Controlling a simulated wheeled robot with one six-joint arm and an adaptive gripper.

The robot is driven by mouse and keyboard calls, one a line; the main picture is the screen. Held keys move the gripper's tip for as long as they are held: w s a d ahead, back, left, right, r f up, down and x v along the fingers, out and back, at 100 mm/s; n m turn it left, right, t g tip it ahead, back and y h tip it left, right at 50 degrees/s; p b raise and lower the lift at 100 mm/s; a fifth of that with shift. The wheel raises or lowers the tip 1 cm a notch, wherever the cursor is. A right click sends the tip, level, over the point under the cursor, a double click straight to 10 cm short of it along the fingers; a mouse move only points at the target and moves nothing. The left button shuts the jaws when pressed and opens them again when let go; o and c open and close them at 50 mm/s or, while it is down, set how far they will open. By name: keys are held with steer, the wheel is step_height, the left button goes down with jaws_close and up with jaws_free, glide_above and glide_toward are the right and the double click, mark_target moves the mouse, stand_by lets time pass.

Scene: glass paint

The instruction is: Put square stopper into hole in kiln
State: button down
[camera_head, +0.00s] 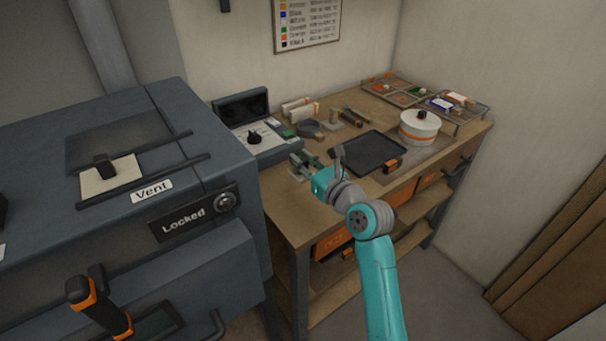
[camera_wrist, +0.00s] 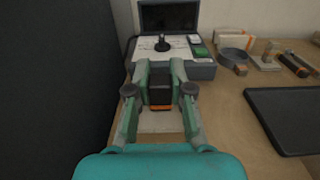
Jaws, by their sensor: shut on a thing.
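My gripper (camera_head: 303,163) is over the left end of the workbench, close to the kiln. In the wrist view my gripper (camera_wrist: 160,86) is shut on the dark, orange-edged handle of the stopper (camera_wrist: 160,97). A pale, square-looking base shows beneath the handle. I cannot tell whether it touches the bench. The blue-grey kiln (camera_head: 85,215) fills the left of the head view and carries a "Locked" plate. On its top, by the "Vent" label, is a pale square plate with a dark knob (camera_head: 106,172). No open hole is clearly visible.
A control box (camera_wrist: 172,49) with a dark screen stands behind my gripper. A black tray (camera_head: 367,153), a white round pot (camera_head: 419,128) and compartment trays (camera_head: 390,87) are to the right on the wooden bench (camera_head: 285,212). Rails (camera_head: 165,142) stand on the kiln top.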

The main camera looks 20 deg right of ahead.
mark_target(303, 159)
steer(key=shift+r, duration=2.15)
